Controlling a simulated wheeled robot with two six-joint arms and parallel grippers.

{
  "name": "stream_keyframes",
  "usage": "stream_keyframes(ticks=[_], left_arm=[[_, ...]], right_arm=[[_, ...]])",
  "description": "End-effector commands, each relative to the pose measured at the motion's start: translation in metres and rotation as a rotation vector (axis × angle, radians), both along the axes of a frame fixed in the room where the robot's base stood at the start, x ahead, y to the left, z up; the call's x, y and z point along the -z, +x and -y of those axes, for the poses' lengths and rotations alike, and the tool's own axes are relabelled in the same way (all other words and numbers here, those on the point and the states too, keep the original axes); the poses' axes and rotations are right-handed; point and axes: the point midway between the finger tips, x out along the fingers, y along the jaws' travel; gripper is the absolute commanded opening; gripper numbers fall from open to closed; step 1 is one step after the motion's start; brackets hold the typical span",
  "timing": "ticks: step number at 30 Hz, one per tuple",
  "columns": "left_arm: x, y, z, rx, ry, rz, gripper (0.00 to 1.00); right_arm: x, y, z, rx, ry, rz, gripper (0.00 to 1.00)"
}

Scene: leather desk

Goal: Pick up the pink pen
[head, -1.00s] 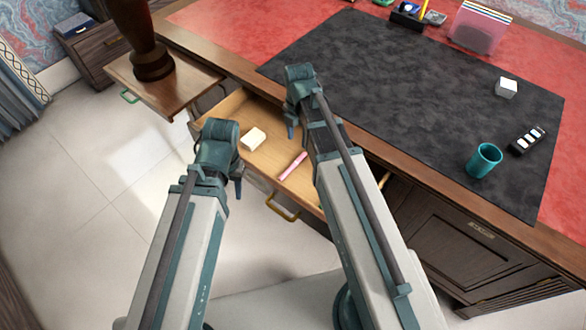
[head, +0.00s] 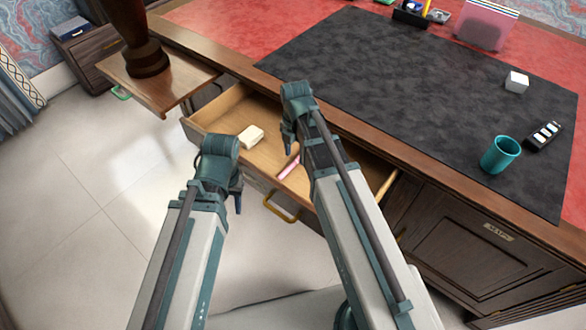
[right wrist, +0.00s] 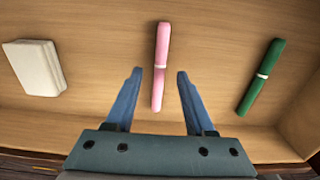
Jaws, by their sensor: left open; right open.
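The pink pen (right wrist: 160,65) lies on the floor of the open drawer (head: 222,112). In the right wrist view it points away from me, between and beyond the open fingers of my right gripper (right wrist: 158,85), not gripped. In the head view the pink pen (head: 289,168) is partly covered by my right arm. My right gripper (head: 290,138) is over the drawer there. My left gripper (head: 238,195) is open and empty, in front of the drawer, left of the pen; its fingers are only partly visible.
In the drawer, a cream block (right wrist: 35,67) lies left of the pen and a green pen (right wrist: 262,77) lies right of it. The drawer walls enclose them. A teal cup (head: 500,155), a dark case (head: 543,136) and a white cube (head: 516,82) stand on the desk mat (head: 400,90).

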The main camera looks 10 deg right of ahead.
Motion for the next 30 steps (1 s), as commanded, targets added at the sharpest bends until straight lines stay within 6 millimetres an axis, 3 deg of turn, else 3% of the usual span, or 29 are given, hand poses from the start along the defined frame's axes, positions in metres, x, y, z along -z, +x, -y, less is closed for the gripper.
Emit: stream_keyframes(ticks=[1,4,13,22,30], left_arm=[[0.014,0.0,0.0,0.0,0.0,0.0,0.46],[0.024,0.0,0.0,0.0,0.0,0.0,0.46],[0.024,0.0,0.0,0.0,0.0,0.0,0.46],[0.024,0.0,0.0,0.0,0.0,0.0,0.46],[0.024,0.0,0.0,0.0,0.0,0.0,0.46]], right_arm=[[0.014,-0.001,-0.001,0.0,0.0,0.0,0.54],[0.024,0.0,-0.001,0.0,0.0,0.0,0.54],[0.024,0.0,0.0,0.0,0.0,0.0,0.54],[0.024,0.0,0.0,0.0,0.0,0.0,0.02],[0.024,0.0,0.0,0.0,0.0,0.0,0.0]])
